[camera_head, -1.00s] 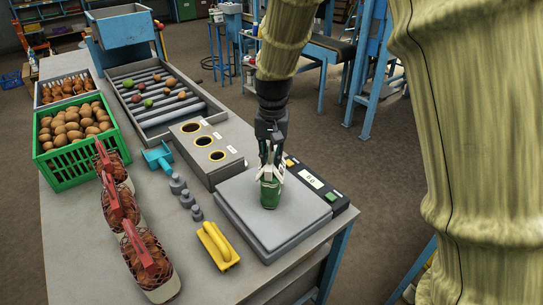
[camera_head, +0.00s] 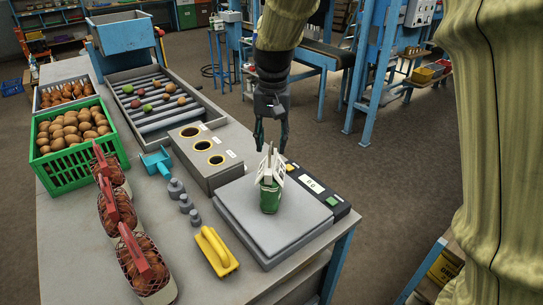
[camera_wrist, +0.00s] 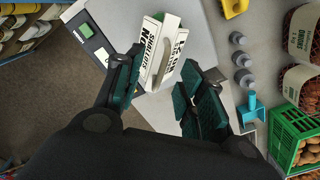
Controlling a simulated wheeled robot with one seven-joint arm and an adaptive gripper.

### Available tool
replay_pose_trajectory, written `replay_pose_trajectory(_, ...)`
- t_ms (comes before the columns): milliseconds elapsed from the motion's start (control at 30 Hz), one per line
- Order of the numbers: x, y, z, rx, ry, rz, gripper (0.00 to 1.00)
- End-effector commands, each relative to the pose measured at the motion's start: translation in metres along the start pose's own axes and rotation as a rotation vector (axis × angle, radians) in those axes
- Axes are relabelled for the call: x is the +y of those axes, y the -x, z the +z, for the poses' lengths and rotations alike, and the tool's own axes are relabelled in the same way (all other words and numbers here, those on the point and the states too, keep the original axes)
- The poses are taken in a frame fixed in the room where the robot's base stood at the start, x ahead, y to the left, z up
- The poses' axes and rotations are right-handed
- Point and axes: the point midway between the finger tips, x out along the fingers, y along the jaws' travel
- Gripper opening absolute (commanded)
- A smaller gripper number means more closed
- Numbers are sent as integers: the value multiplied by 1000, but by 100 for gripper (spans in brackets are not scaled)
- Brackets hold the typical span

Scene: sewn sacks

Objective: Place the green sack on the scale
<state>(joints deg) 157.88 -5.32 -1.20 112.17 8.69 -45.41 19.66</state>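The green sack (camera_head: 269,197) stands upright on the grey plate of the scale (camera_head: 246,226), with its white printed top flaps raised. In the wrist view the sack (camera_wrist: 162,50) shows its white labelled top beyond my fingers. My gripper (camera_head: 271,148) is above the sack in the head view, with its fingers apart and nothing between them. In the wrist view my gripper (camera_wrist: 158,95) shows its teal finger pads spread wide, apart from the sack. The scale's display (camera_head: 312,184) is lit, but its reading is too small to tell.
A yellow-handled tool (camera_head: 216,250) and several grey weights (camera_head: 185,203) stand left of the scale. Netted onion bags (camera_head: 145,265) line the table's left. A green crate (camera_head: 75,165) and a grey box with round holes (camera_head: 208,160) sit further back.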

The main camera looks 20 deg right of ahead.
Motion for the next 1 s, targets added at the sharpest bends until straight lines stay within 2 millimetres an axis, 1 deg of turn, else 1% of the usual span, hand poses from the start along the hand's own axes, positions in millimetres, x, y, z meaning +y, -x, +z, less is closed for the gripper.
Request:
replay_pose_trajectory(200, 0, 33, 0, 3, -1, -2, 39)
replay_pose_trajectory(400, 0, 50, 0, 0, 0, 0, 39)
replay_pose_trajectory(567, 0, 54, 0, 0, 0, 0, 39)
replay_pose_trajectory(1000, 0, 54, 0, 0, 0, 0, 39)
